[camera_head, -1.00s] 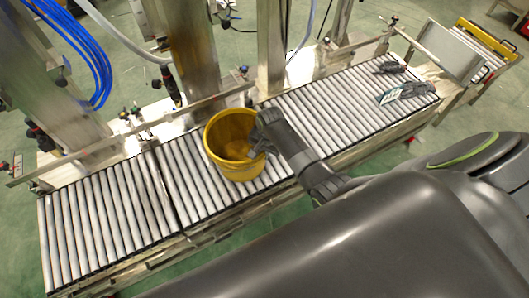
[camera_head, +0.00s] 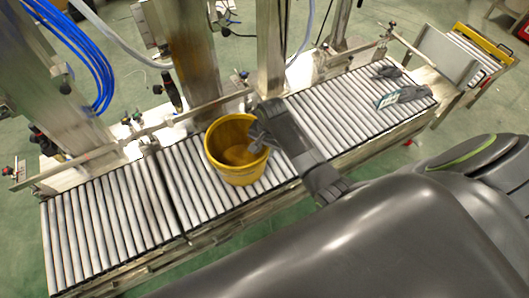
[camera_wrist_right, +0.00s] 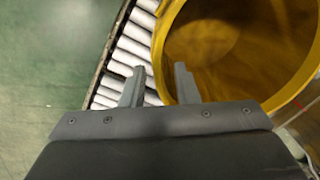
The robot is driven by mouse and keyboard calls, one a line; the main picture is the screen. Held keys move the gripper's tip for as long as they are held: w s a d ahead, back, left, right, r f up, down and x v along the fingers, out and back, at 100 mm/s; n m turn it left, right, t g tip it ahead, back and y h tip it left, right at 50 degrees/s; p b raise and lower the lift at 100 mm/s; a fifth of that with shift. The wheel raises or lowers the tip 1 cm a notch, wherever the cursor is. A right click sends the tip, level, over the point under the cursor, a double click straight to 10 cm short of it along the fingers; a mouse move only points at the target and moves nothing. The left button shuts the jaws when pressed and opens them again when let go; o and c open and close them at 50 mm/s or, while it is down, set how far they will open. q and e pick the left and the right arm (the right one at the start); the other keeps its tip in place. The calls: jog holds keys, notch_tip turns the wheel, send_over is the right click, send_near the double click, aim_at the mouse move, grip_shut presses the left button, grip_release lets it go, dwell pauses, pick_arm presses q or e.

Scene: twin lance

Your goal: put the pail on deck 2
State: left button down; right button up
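The yellow pail (camera_head: 216,158) stands upright on the grey roller conveyor, just right of a dark seam between roller sections, in the head view. My right gripper (camera_head: 258,137) is at the pail's right rim, reaching in from the right. In the right wrist view, my right gripper (camera_wrist_right: 160,76) has its two fingers apart, with the rim of the pail (camera_wrist_right: 240,45) showing between them. Whether either finger touches the pail is unclear. No label marks deck 2; the roller deck left of the seam (camera_head: 105,220) and the one right of it (camera_head: 320,110) are both visible. My left gripper is not visible.
Dark objects (camera_head: 405,94) lie on the rollers at the right end. Metal posts (camera_head: 190,60) and a side rail stand along the conveyor's back edge. Blue hoses (camera_head: 85,50) hang at upper left. The left rollers are clear. Green floor surrounds the conveyor.

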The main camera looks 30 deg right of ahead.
pick_arm(q)
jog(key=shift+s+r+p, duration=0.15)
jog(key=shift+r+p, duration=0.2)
jog(key=shift+p, duration=0.15)
pick_arm(e)
jog(key=r, duration=0.5)
jog(key=shift+s+d+r, duration=0.15)
jog(key=shift+s+r, duration=0.05)
jog(key=shift+r, duration=0.15)
